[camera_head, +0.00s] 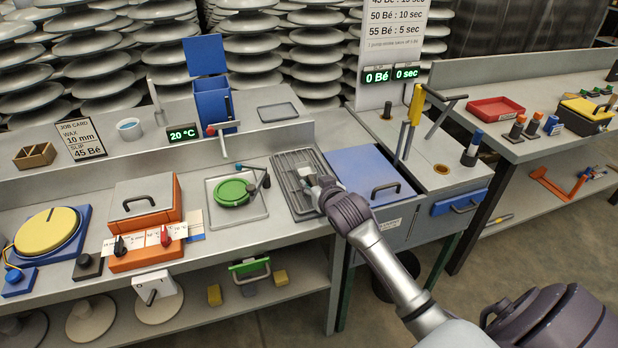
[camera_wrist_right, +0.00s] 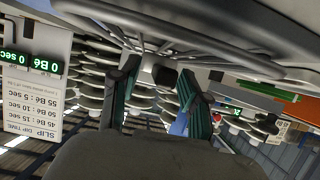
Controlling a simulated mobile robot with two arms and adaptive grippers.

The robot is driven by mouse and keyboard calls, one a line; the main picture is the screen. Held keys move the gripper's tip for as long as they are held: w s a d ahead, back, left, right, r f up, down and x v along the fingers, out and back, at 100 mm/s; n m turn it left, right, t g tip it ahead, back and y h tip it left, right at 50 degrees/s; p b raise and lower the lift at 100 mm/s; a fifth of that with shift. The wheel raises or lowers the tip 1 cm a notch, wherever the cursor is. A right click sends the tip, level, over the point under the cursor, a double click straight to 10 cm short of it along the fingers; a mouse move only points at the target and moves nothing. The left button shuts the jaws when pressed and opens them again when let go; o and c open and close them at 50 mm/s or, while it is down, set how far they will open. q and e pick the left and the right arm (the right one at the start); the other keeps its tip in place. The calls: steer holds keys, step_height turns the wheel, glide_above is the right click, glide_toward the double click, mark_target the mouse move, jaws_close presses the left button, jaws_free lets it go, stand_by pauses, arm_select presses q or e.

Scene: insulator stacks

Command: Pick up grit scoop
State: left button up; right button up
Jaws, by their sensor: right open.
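A small pale grey piece, which looks like the grit scoop (camera_head: 305,172), is at the wire drain rack (camera_head: 292,200) on the bench, partly hidden by my right gripper (camera_head: 318,187). In the right wrist view a pale block with a black end (camera_wrist_right: 147,72) shows beyond and between the two fingers of my right gripper (camera_wrist_right: 158,95). The fingers are apart, with a gap between them. I cannot tell whether they touch the piece. The rack's bars cross the top of the wrist view. My left gripper is not in view.
Left of the rack stands a tray with a green round piece (camera_head: 232,192). Right of it is a blue-lidded tank (camera_head: 368,172) with a dark handle. An orange heater box (camera_head: 146,222) and a yellow disc (camera_head: 46,231) stand further left. A raised back shelf runs behind.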

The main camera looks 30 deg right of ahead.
mark_target(314, 182)
steer(key=shift+w+d+f, duration=0.1)
steer(key=shift+w+f, duration=0.1)
steer(key=shift+w, duration=0.2)
steer(key=shift+c, duration=0.2)
jaws_close()
steer(key=shift+r, duration=0.15)
steer(key=shift+r, duration=0.6)
step_height(314, 182, up, 3)
steer(key=shift+f, duration=0.1)
steer(key=s+d+r, duration=0.6)
steer(key=s+d, duration=0.2)
steer(key=shift+d+r, duration=0.25)
steer(key=shift+r, duration=0.15)
